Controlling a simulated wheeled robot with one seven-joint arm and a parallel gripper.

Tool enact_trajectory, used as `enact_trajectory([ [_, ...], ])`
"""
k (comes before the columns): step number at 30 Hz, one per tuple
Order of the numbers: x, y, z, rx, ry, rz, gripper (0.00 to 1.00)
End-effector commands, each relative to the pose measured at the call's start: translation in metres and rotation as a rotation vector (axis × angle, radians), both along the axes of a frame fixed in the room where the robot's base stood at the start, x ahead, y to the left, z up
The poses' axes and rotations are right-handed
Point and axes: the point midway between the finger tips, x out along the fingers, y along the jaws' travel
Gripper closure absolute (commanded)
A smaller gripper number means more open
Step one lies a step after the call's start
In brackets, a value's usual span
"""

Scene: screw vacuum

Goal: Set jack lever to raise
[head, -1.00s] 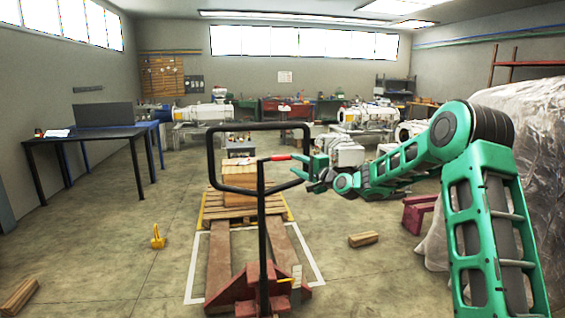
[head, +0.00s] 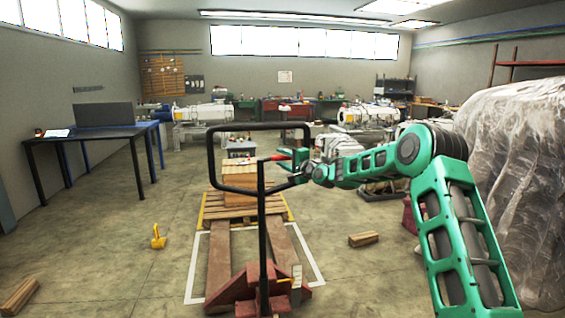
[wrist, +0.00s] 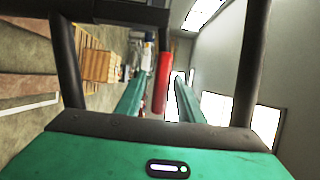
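The pallet jack has a dark handle loop (head: 209,165) on an upright post (head: 262,235). A small red jack lever (head: 278,158) sticks out sideways at the top of the post, inside the loop. My green gripper (head: 290,158) is at the right part of the loop, close by the lever's end. In the wrist view the red lever (wrist: 163,80) shows between the two green fingers of my gripper (wrist: 161,78), nearer the left finger. The fingers stand apart, with a gap on the right. Whether a finger touches the lever I cannot tell.
Dark bars of the loop (wrist: 250,60) frame my gripper closely on both sides in the wrist view. A pallet (head: 212,212) with a wooden box (head: 239,185) stands beyond the post. A wood block (head: 363,239) and a plastic-wrapped stack (head: 520,180) are to the right.

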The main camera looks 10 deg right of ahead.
Motion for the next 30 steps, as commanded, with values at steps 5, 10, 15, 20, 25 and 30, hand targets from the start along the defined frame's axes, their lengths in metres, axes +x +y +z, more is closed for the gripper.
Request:
enact_trajectory([
  [5,0.000,0.000,0.000,0.000,0.000,0.000,0.97],
  [10,0.000,0.000,-0.001,0.001,0.000,0.000,1.00],
  [15,0.000,-0.002,-0.012,0.088,0.005,-0.001,1.00],
  [20,0.000,-0.002,-0.026,0.233,0.005,-0.001,1.00],
  [25,0.000,0.000,-0.032,0.318,0.004,0.001,1.00],
  [30,0.000,0.000,-0.033,0.330,0.004,0.000,1.00],
])
